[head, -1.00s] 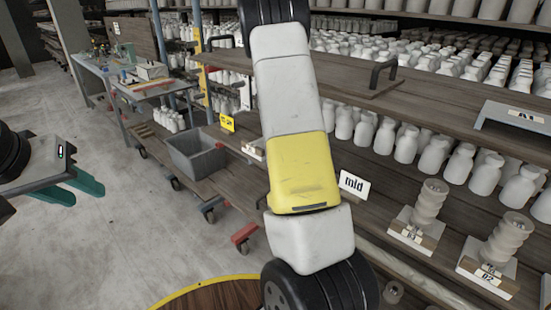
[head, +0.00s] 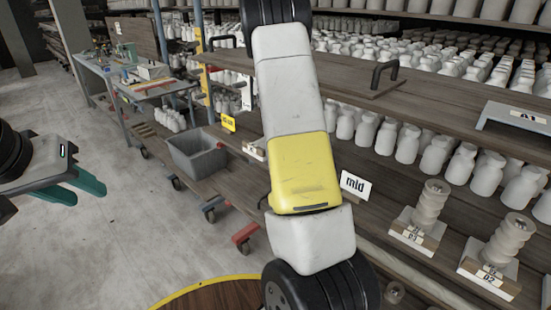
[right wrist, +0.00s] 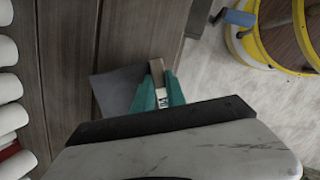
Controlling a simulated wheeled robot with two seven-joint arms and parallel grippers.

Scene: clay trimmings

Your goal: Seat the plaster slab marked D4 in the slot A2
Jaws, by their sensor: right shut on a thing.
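My right gripper (right wrist: 158,92) shows in the right wrist view, its teal fingers shut on a small block (right wrist: 157,72) with a brown top and a pale label. The label is too small to read, so I cannot tell whether this is D4. A flat grey piece (right wrist: 112,88) shows beside the fingers; I cannot tell whether it joins the held block. In the head view, my right arm crosses the middle and its gripper is out of sight. My left gripper (head: 88,194) is open and empty at the left, above the floor. I see no slot marked A2.
A grey bracket marked A1 (head: 515,116) stands on the upper shelf at the right. Stands marked D3 (head: 418,234) and D2 (head: 489,270) are below it, near a "mid" sign (head: 354,185). White bottles crowd the shelves. A grey bin (head: 197,155) is at the left.

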